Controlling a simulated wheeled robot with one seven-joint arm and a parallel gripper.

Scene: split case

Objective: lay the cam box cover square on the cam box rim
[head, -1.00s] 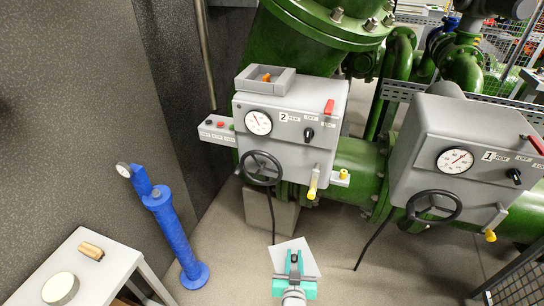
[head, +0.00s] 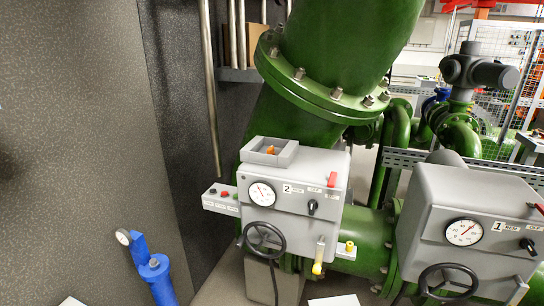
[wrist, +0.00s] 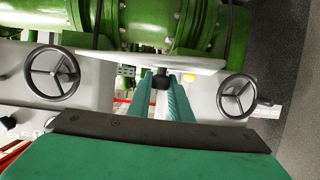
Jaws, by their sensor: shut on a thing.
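The cam box (head: 269,153) is a small open grey box on top of the grey housing marked 2. Its rim is bare and an orange cam (head: 271,150) shows inside. The cam box cover (head: 333,300) is a pale flat plate, cut off by the bottom edge of the head view. The cover also shows nearly edge-on in the wrist view (wrist: 120,59). My gripper (wrist: 161,82), with teal fingers, is shut on the dark knob of the cover. The cover is well below and in front of the cam box. My gripper is outside the head view.
The housing marked 2 (head: 292,202) carries a gauge, handwheel (head: 264,238), red lever and yellow-tipped handle. Housing 1 (head: 462,215) stands to the right. A large green flanged pipe (head: 325,100) rises close behind the cam box. A blue post (head: 158,275) stands at left.

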